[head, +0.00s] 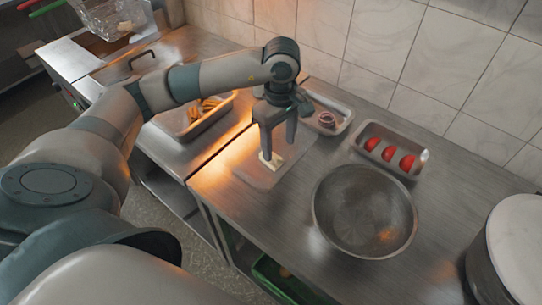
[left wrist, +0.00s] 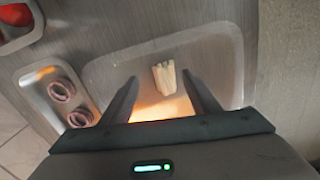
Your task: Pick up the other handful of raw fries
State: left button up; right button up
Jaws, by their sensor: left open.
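A small bundle of pale raw fries (head: 270,161) lies on a flat translucent board or shallow tray (head: 252,180) on the steel counter. My right gripper is in neither view.
A tray with onion rings (head: 327,120), a tray with red tomato pieces (head: 389,152) and a large steel bowl (head: 365,212) stand to the right. A tray of yellow fries (head: 203,108) and a wire basket (head: 113,15) are to the left. A tiled wall stands behind.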

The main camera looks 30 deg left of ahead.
aim_at(277, 159)
pick_arm(q)
jog(key=shift+s+f+p, duration=0.1)
jog(key=shift+f+p, duration=0.05)
jog(key=shift+p, duration=0.15)
jog(key=shift+s+a+f+p, duration=0.1)
jog(key=shift+s+f+p, duration=0.1)
jog(key=shift+f+p, duration=0.4)
notch_tip(277, 159, down, 3)
jog(key=shift+s+r+p, duration=0.1)
jog(key=shift+p, duration=0.6)
jog(key=shift+f, duration=0.45)
jog(key=c, duration=1.1)
jog(key=shift+c, duration=0.2)
